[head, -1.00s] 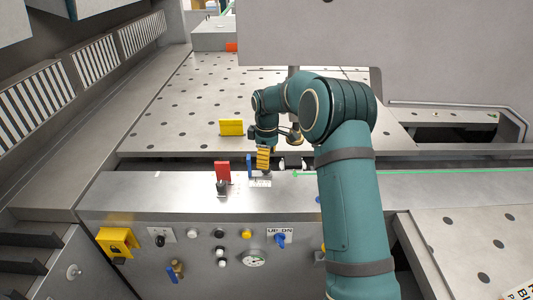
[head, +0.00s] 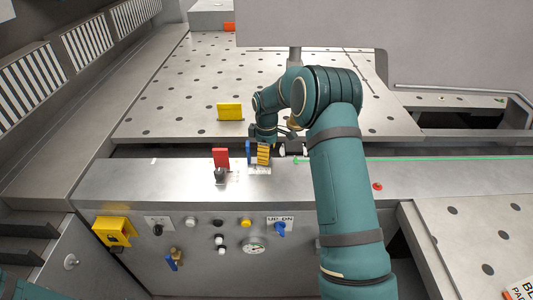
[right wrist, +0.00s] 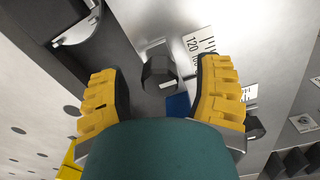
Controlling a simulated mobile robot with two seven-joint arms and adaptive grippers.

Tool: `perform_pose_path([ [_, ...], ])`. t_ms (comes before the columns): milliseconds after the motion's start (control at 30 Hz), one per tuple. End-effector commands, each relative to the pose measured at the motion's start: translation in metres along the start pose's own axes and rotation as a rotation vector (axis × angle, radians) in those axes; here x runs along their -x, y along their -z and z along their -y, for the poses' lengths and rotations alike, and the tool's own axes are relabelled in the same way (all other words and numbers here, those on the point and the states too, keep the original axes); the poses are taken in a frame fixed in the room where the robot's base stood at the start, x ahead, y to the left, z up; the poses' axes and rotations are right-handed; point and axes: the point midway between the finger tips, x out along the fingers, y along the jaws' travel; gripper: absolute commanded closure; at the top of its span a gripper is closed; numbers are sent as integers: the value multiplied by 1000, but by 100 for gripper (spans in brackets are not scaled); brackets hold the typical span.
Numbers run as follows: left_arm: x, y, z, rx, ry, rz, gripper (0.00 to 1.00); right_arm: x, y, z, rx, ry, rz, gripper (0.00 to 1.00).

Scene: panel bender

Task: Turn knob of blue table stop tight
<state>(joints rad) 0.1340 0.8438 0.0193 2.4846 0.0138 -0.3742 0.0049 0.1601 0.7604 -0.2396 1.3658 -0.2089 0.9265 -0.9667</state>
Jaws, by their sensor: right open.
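The blue table stop (head: 248,152) stands on the metal rail, just left of my right gripper (head: 263,153). Its blue part (right wrist: 178,105) shows in the right wrist view, partly hidden by my gripper. A dark knob (right wrist: 158,73) beside it lies between the two yellow fingers of my right gripper (right wrist: 160,68), with a gap to each finger. The gripper is open and holds nothing. In the head view this knob is hidden behind the fingers. My left gripper is out of view.
A red stop (head: 220,157) with its own dark knob stands close on the left. A yellow block (head: 229,112) is on the perforated table behind. The rail is clear farther left.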

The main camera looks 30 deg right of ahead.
Motion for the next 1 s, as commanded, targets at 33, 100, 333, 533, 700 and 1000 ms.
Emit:
perform_pose_path([
  [33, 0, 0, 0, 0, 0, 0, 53, -1, 0, 0, 0, 0, 0, 35],
  [100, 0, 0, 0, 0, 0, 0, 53, -2, 0, 0, 0, 0, 0, 35],
  [333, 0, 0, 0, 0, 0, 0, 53, -1, 0, 0, 0, 0, 0, 58],
  [533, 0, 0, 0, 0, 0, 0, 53, -1, 0, 0, 1, -1, 0, 100],
  [700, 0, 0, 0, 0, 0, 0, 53, -1, 0, 0, -9, 0, 0, 100],
  [1000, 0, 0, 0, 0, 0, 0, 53, -1, 0, 1, -130, 0, 1, 100],
])
